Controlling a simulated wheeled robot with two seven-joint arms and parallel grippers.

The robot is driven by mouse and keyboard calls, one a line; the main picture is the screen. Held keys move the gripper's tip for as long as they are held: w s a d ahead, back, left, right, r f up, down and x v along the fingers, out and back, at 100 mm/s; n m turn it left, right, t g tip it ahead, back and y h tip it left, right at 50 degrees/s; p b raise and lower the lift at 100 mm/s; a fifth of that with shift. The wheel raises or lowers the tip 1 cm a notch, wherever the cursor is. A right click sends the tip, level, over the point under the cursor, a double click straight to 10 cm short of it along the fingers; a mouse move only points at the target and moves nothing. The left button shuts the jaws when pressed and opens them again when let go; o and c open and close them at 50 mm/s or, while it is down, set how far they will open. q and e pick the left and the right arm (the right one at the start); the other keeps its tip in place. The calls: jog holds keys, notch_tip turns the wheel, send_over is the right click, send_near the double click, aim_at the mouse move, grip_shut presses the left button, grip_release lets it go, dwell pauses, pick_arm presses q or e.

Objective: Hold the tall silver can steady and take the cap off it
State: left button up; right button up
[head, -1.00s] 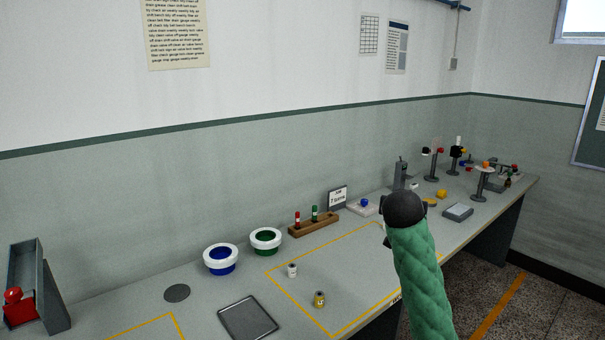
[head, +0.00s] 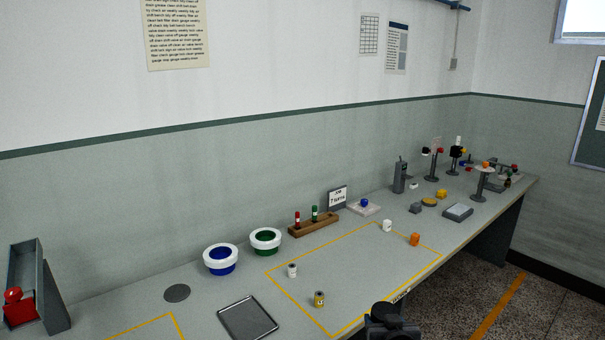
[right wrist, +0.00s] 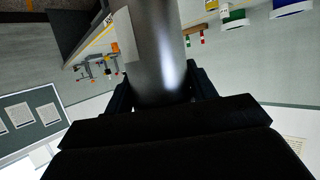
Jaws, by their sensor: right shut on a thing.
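A smooth silver cylinder, which looks like the tall silver can (right wrist: 158,45), stands out large in the right wrist view. My right gripper (right wrist: 161,92) is shut on it, with one dark finger on each side. Its far end runs out of that picture, and I cannot make out the cap there. In the head view my right gripper (head: 390,322) is a dark shape at the bottom edge, in front of the bench. The can cannot be told clearly from it there. My left gripper is not in view.
The bench (head: 350,265) has a yellow-outlined area with several small spools. A grey tray (head: 248,318), a blue-and-white pot (head: 221,259), a green-and-white pot (head: 265,240) and a wooden rack (head: 313,225) stand near it. Several small stands (head: 480,183) are at the far right end.

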jog(key=s+f, duration=0.1)
jog(key=f, duration=0.1)
jog(key=s+f, duration=0.2)
jog(key=f, duration=0.1)
jog(key=s+d+f, duration=0.1)
jog(key=s+f, duration=0.1)
jog(key=shift+f, duration=0.4)
jog(key=shift+w, duration=0.1)
